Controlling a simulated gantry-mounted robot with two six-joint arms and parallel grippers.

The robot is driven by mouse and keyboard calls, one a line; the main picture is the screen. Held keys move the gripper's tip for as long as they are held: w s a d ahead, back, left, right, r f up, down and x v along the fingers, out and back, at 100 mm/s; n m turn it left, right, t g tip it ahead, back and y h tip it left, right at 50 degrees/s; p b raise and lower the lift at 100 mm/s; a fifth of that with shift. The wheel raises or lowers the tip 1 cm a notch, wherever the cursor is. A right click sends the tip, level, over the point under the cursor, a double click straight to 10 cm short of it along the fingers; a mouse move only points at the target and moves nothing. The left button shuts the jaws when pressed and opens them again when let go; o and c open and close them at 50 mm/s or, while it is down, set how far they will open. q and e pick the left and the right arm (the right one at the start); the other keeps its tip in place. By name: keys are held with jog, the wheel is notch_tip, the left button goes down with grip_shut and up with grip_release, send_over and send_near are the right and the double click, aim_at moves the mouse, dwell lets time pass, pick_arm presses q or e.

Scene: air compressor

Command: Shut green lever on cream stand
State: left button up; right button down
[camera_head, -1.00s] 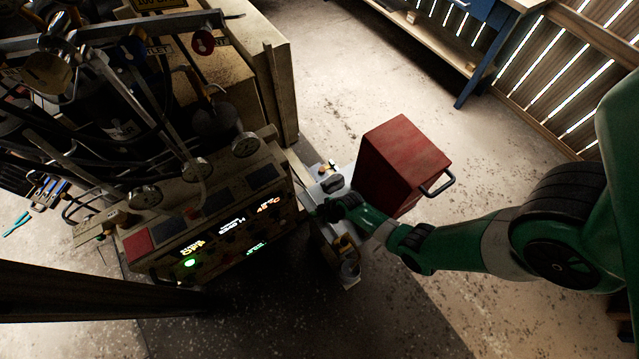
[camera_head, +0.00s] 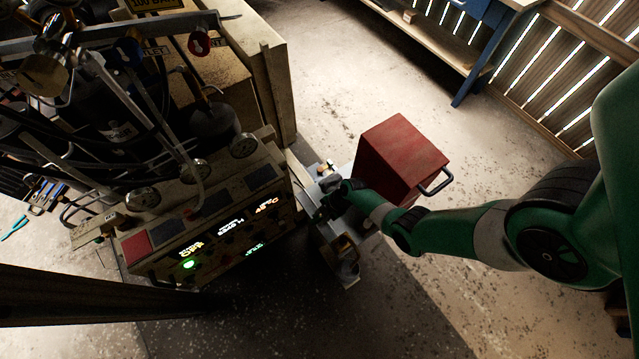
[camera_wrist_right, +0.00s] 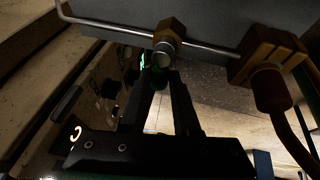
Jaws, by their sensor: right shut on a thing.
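My right gripper (camera_head: 322,209) reaches in from the right to a small pale stand with fittings (camera_head: 342,252) beside the compressor. In the right wrist view the fingers (camera_wrist_right: 158,80) are close together around a small dark green piece (camera_wrist_right: 158,77), apparently the green lever. It sits just below a brass fitting (camera_wrist_right: 168,38) on a metal pipe. Most of the lever is hidden by the fingers, and its angle cannot be read. In the head view the lever is hidden behind the gripper. My left gripper is not in view.
The compressor's lit control panel (camera_head: 215,235) stands close left of the gripper. A red box (camera_head: 400,160) with a black handle is just right of the stand. In the wrist view, another brass fitting (camera_wrist_right: 268,55) with a reddish part is at right. Open floor lies below right.

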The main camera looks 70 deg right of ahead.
dwell(0.4)
jog(key=c, duration=0.7)
grip_release()
jog(key=shift+o, duration=0.2)
jog(key=shift+r, duration=0.1)
jog(key=p+v, duration=1.1)
jog(key=p, duration=0.1)
jog(key=shift+s, duration=0.15)
jog(key=shift+d+r, duration=0.1)
jog(key=shift+d, duration=0.05)
